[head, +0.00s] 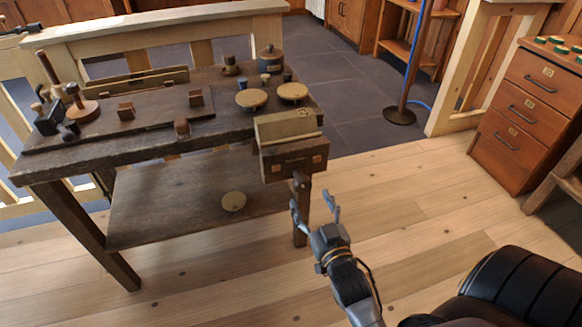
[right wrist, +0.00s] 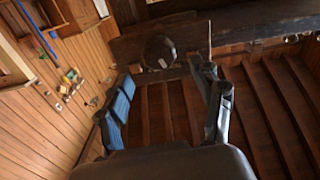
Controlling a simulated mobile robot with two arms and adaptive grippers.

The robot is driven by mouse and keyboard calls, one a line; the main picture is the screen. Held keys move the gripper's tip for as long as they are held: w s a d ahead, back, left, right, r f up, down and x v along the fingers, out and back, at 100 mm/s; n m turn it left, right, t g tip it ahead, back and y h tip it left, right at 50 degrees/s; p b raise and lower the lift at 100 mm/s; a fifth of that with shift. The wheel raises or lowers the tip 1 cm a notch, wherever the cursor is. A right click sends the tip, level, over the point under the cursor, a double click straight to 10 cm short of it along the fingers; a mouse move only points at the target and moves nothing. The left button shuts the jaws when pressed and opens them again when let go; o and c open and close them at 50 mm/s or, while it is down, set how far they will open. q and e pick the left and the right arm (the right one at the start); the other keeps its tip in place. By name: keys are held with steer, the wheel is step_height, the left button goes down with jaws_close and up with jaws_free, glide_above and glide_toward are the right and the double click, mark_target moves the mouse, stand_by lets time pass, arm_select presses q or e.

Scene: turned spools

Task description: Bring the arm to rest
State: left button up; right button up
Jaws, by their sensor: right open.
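My right gripper (head: 314,203) is in front of the workbench's right end, its fingers apart and nothing between them. In the right wrist view its fingers (right wrist: 165,88) are also spread, with an empty gap. Part of my right arm (head: 355,285) shows below it. The bench (head: 150,140) is dark wood, with two round tan-topped pieces, one (head: 251,98) left of the other (head: 293,91). A similar round disc (head: 233,201) lies on the lower shelf (head: 165,205). My left gripper does not show.
A vise-like wooden block (head: 290,155) juts from the bench's near right corner, close beyond my right gripper. The plank floor (head: 420,205) between is clear.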

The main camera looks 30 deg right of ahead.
steer(key=s+a+f+n+g+y, duration=0.1)
steer(key=s+a+f+g+y, duration=0.2)
steer(key=f, duration=0.5)
steer(key=s+a+f+n+g, duration=0.1)
steer(key=a+f+g, duration=0.25)
steer(key=f, duration=0.35)
steer(key=s+a+f+n+g+y, duration=0.2)
steer(key=s+a+f+g, duration=0.2)
steer(key=s+f+g, duration=0.7)
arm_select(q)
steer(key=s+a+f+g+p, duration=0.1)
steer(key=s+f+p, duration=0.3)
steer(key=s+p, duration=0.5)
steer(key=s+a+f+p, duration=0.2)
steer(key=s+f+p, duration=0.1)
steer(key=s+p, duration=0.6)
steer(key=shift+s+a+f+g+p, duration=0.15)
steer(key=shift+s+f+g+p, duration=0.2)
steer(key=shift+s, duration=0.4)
arm_select(e)
steer(key=s+d+f, duration=0.1)
steer(key=s+f, duration=0.2)
steer(key=s, duration=0.8)
steer(key=s+d+f+t, duration=0.1)
steer(key=s+f, duration=0.3)
steer(key=s, duration=0.7)
steer(key=shift+s+d+h, duration=0.15)
steer(key=shift+d+h, duration=0.15)
steer(key=shift+d, duration=0.35)
